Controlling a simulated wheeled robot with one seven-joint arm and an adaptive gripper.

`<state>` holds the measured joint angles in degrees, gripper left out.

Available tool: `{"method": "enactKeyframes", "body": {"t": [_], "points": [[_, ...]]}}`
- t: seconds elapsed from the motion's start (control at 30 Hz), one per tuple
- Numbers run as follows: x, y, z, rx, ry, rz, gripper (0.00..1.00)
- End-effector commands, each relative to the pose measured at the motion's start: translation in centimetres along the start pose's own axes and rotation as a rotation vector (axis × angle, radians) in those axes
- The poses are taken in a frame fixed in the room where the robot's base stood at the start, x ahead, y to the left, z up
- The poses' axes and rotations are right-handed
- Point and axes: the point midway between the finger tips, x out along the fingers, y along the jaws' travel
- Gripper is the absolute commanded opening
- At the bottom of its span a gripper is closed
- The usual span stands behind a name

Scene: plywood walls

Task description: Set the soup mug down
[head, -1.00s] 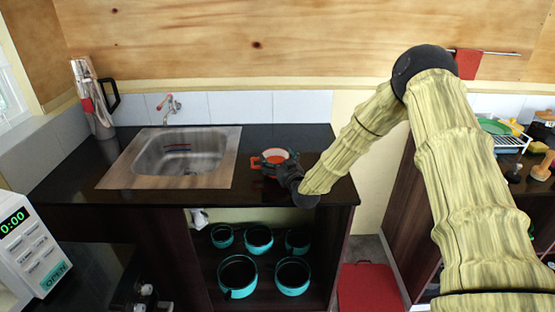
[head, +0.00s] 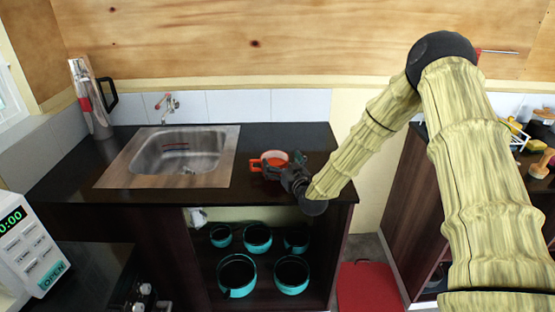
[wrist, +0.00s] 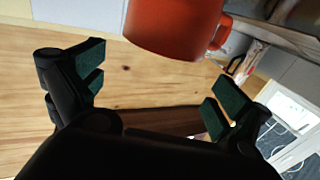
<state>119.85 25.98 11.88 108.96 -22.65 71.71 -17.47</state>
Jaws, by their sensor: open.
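The soup mug (head: 272,159) is orange-red and stands on the dark counter just right of the sink, its handle toward the left. In the wrist view the mug (wrist: 172,28) shows at the top, beyond the fingertips, with its handle to the right. My gripper (head: 296,174) is at the right of the mug, at the counter's front part. In the wrist view my gripper (wrist: 160,84) is open, with its dark green finger pads wide apart and nothing between them. The mug's far side is hidden.
The sink (head: 180,152) with its wooden surround lies left of the mug. A metal flask (head: 92,100) stands at the back left. Several teal pots (head: 238,274) sit on the open shelf below. Counter behind the mug is clear.

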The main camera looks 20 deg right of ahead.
Motion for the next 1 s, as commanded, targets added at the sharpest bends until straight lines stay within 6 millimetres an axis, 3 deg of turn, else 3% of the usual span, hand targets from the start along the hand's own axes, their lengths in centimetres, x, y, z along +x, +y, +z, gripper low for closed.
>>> {"method": "enactKeyframes", "body": {"t": [0.2,0.4,0.87,1.0], "points": [[-3.9,0.1,0.2,0.000,0.000,0.001,1.00],[-6.2,0.0,0.1,0.000,0.001,0.000,1.00],[-7.0,0.0,0.0,0.000,0.000,0.000,1.00],[-7.5,-0.7,1.6,0.005,-0.039,-0.009,1.00]]}}
